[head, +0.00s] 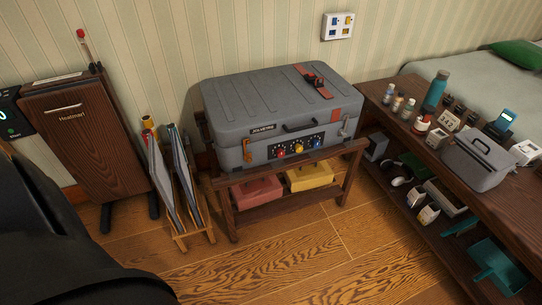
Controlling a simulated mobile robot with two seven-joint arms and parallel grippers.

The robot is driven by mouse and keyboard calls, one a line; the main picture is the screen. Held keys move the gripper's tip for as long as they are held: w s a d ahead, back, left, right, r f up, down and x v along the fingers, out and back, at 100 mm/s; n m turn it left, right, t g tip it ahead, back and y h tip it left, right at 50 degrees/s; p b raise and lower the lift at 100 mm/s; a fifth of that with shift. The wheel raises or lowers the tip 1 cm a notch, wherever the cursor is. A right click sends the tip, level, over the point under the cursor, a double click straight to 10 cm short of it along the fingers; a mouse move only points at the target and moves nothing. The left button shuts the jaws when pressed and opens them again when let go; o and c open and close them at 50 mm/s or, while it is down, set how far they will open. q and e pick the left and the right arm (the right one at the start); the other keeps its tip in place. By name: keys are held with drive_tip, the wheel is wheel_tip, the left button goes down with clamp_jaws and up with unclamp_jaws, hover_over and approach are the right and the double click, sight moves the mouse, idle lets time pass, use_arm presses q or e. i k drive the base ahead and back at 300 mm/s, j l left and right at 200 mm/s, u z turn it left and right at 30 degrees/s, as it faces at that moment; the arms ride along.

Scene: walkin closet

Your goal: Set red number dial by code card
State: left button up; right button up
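A grey hard case (270,100) lies closed on a low wooden stand. Its front has a dark panel with a red dial (281,153), a yellow dial (298,148) and a blue dial (316,143) in a row. The number that the red dial points to is too small to read. A small white card (448,121) with dark digits, perhaps 342, stands on the bench at the right. A white wall plate (338,26) with small coloured squares hangs above the case; I cannot tell which of these is the code card. Neither gripper shows.
The wooden bench (510,208) at the right holds bottles, a teal flask (435,91) and a grey box (477,164). A brown cabinet (85,135) and a folder rack (182,190) stand left of the case. The wooden floor (300,255) in front is clear.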

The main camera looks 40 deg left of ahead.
sight(280, 152)
drive_tip(key=i+u, duration=0.1)
drive_tip(key=u, duration=0.7)
drive_tip(key=i+l+u, duration=0.1)
drive_tip(key=u, duration=0.25)
drive_tip(key=i+l+u, duration=0.1)
drive_tip(key=u, duration=0.3)
